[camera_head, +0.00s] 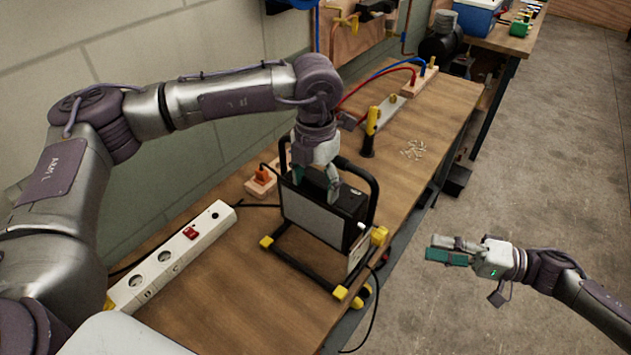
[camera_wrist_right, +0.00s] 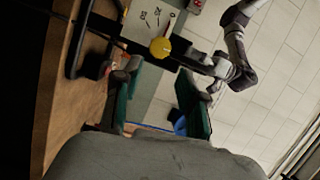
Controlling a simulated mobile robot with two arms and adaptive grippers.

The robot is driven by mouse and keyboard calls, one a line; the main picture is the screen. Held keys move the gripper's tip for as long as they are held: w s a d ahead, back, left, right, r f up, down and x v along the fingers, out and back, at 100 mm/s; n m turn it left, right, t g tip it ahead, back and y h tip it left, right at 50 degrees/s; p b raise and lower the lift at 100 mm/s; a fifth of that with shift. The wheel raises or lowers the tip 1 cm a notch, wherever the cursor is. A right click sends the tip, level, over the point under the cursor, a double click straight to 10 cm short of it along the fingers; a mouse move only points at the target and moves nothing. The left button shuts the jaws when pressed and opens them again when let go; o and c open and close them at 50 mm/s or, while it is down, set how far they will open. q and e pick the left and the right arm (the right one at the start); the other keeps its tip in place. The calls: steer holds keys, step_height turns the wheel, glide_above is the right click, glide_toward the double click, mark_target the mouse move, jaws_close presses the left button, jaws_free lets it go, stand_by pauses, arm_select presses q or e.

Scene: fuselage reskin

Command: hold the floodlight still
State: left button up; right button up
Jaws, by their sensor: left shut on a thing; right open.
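The floodlight (camera_head: 312,217) is a black lamp with a pale front panel. It stands upright in a black tubular frame with yellow feet on the wooden bench. My left gripper (camera_head: 316,184) comes down from above and is shut on the top of the lamp housing, partly hiding it. My right gripper (camera_head: 447,250) is open and empty, in the air to the right of the floodlight and beyond the bench edge. In the right wrist view its green-padded fingers (camera_wrist_right: 158,95) are apart, with a yellow knob (camera_wrist_right: 160,47) and a marked plate (camera_wrist_right: 150,18) beyond them.
A white power strip (camera_head: 175,258) lies left of the floodlight on the bench (camera_head: 225,315). A yellow and black tool (camera_head: 371,132) stands behind it, near scattered small pale parts (camera_head: 413,149). A dark cable hangs off the bench's right edge. The concrete floor (camera_head: 545,160) at right is clear.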

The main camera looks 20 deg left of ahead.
arm_select(q)
steer(key=c, duration=0.5)
steer(key=shift+c, duration=0.3)
arm_select(e)
steer(key=shift+o, duration=2)
steer(key=shift+s+a+r+n, duration=0.1)
steer(key=shift+a+r+n, duration=0.1)
steer(key=shift+n, duration=0.2)
steer(key=m+t+h, duration=0.1)
steer(key=m+h, duration=1.2)
steer(key=m, duration=1.2)
glide_toward(386, 233)
steer(key=x, duration=1)
steer(key=shift+a+f, duration=0.1)
steer(key=shift+f, duration=0.15)
